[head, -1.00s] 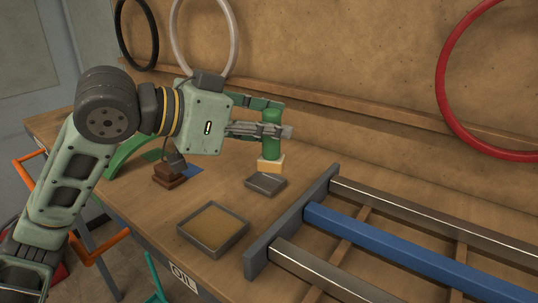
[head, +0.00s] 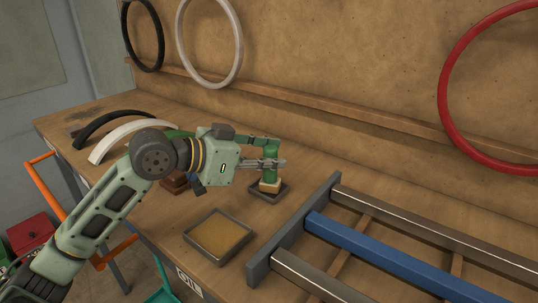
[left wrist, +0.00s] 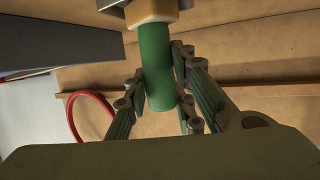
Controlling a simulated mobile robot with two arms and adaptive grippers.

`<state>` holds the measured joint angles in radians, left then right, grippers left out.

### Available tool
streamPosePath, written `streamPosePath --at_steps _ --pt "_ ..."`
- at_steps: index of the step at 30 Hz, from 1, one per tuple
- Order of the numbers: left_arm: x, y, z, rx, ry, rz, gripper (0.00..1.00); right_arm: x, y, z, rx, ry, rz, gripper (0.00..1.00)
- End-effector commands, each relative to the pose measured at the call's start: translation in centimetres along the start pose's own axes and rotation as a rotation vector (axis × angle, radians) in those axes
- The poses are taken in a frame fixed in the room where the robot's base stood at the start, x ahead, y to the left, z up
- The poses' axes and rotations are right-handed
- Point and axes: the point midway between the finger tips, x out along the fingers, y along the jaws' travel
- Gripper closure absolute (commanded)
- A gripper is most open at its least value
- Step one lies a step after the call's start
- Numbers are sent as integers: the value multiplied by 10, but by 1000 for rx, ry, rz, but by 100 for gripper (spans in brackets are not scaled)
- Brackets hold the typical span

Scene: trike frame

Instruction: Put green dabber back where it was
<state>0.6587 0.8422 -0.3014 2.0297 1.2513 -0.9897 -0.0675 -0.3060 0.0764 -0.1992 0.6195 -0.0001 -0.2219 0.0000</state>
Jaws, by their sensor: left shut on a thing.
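The green dabber (head: 271,162) is a green cylinder with a pale block-shaped foot. My left gripper (head: 272,166) is shut around its handle and holds it upright. Its foot is over or in a small dark grey tray (head: 281,195) on the bench; I cannot tell whether it touches the tray. The left wrist view also shows the green dabber (left wrist: 155,65) between the fingers of the left gripper (left wrist: 158,95), with the pale foot at the top edge. My right gripper is not in view.
A brown block-like object (head: 175,183) is partly hidden by my left arm. A larger tray (head: 219,236) with a tan inside lies in front. The trike frame (head: 385,253) fills the right. Black (head: 100,120) and white (head: 122,132) curved pieces lie at the left.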

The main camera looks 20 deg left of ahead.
Motion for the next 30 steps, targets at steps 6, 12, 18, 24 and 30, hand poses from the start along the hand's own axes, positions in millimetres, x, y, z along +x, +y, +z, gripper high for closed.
streamPosePath --at_steps 6,12,18,24,30 --pt "0 0 0 0 1 0 100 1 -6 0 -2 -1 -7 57" --pt "1 0 2 0 0 0 68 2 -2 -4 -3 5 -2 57" --pt "1 0 2 0 0 0 58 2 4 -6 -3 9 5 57" --pt "0 0 1 0 0 0 58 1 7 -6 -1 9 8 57" --pt "-16 -2 3 0 -1 -5 58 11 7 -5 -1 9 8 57"
